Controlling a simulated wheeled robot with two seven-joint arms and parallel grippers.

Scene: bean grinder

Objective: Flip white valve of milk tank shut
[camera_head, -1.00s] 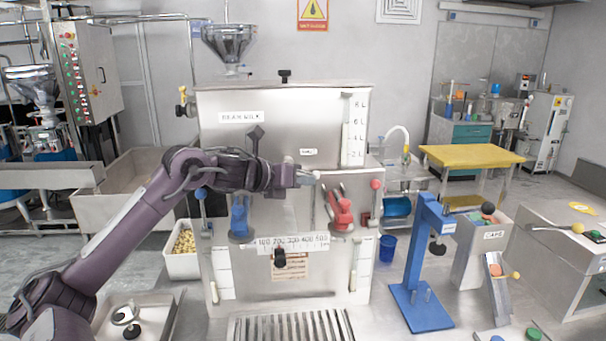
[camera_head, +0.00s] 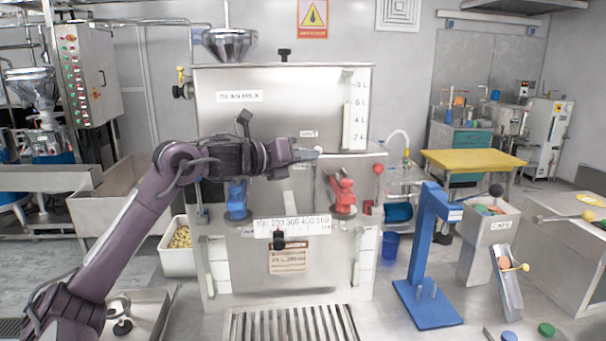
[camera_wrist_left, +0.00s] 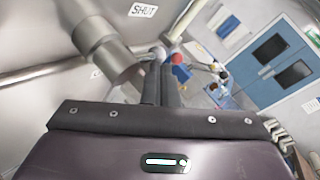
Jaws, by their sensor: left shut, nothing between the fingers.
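The milk tank (camera_head: 285,97) is a steel box marked BEAN MILK, in the middle of the head view. A small white knob (camera_head: 319,150), which looks like the valve's handle end, is at its front right of centre. My left gripper (camera_head: 308,155) is shut and empty, its tips at or close beside this knob; contact cannot be told. In the left wrist view, the shut fingers (camera_wrist_left: 163,85) point toward the white knob (camera_wrist_left: 158,53). A thick metal cylinder (camera_wrist_left: 108,48) is left of them, and a SHUT label (camera_wrist_left: 142,10) is above. The gripper hides part of the valve.
A blue valve (camera_head: 237,200) and a red valve (camera_head: 342,194) sit on the machine below the tank. A red-tipped lever (camera_head: 378,169) stands at its right edge. A blue stand (camera_head: 428,250) is further right. Open floor shows beyond the machine.

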